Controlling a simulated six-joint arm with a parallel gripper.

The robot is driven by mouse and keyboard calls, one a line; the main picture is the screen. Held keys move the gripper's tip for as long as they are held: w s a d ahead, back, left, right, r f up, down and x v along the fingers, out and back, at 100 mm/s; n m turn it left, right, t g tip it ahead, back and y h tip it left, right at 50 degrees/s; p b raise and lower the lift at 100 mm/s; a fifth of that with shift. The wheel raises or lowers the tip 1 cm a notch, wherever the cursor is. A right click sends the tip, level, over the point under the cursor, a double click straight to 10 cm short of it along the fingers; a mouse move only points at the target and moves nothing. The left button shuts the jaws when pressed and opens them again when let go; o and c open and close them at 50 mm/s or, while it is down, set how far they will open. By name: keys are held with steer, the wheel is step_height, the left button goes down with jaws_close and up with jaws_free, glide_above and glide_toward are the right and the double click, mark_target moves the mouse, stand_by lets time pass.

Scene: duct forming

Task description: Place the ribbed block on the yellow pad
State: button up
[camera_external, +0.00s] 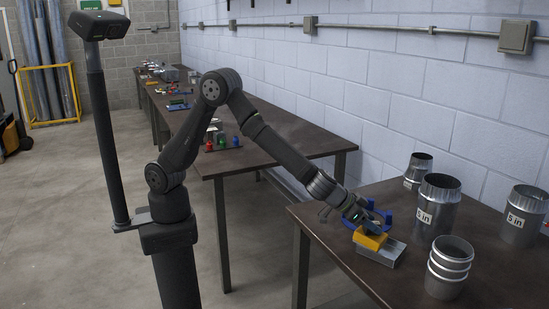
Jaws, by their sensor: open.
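A yellow piece (369,240), likely the yellow pad, sits on a grey metal block (390,254) near the left edge of the right-hand table. A small dark blue-grey piece (373,228) shows on top of the yellow piece, under my gripper. I cannot tell whether it or the grey block is the ribbed block, as ribs are too small to make out. My gripper (365,219) is open, pointing down and right, right above the yellow piece. Its fingers are small and partly merge with the pieces below, so contact cannot be told.
A blue bracket-like fixture (386,217) stands right behind my gripper. Several metal ducts, including a crimped one (436,208) and a ringed one (448,267), stand to the right. A pale block wall (400,105) runs behind. The table's front left (345,250) is bare.

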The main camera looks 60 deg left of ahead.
steer(key=v, duration=1.2)
steer(key=shift+f, duration=0.1)
steer(key=x, duration=1.1)
steer(key=shift+w+f, duration=0.1)
steer(key=shift+w, duration=0.1)
steer(key=shift+w+d+f, duration=0.2)
steer(key=shift+w+f, duration=0.05)
steer(key=shift+f, duration=0.3)
steer(key=shift+s+r, duration=0.1)
steer(key=shift+r, duration=0.15)
